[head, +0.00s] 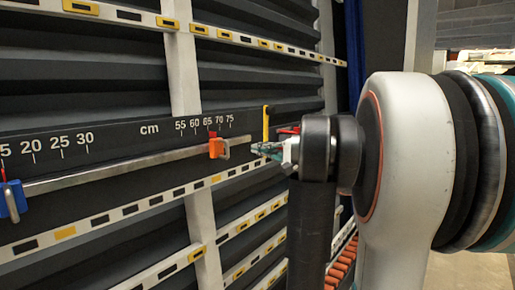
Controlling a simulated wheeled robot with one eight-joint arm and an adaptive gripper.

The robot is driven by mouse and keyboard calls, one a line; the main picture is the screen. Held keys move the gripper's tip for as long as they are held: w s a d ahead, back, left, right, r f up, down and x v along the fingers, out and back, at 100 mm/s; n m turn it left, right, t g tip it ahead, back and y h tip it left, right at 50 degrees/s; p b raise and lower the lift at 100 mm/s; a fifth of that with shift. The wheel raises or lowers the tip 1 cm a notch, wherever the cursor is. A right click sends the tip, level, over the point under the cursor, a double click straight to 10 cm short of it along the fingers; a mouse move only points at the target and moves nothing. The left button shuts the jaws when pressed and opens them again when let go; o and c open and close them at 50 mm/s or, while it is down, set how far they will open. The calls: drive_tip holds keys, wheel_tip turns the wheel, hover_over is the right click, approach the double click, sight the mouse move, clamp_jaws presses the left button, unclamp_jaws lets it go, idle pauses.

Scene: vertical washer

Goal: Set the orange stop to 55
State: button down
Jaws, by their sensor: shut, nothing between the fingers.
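The orange stop (217,148) sits on a metal rail (120,167) below a black cm scale (108,135). Its red pointer stands between the 65 and 70 marks, nearer 65, to the right of the 55 mark. A pale handle sticks out from its right side. My gripper (262,149) is shut and empty, to the right of the stop with a gap between them. It is near the rail's right end, partly hidden by my own wrist.
A blue stop (12,201) with a red pointer sits on the rail at far left. A yellow upright piece (265,124) stands just above my gripper at the scale's right end. Slotted white strips (120,212) run above and below the rail. The rail between the stops is clear.

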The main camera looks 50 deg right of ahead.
sight(221, 149)
drive_tip(key=w+a+p, duration=0.2)
drive_tip(key=w+a, duration=0.2)
drive_tip(key=shift+w+a, duration=0.15)
drive_tip(key=shift+a, duration=0.05)
idle(0.3)
drive_tip(key=shift+a, duration=0.15)
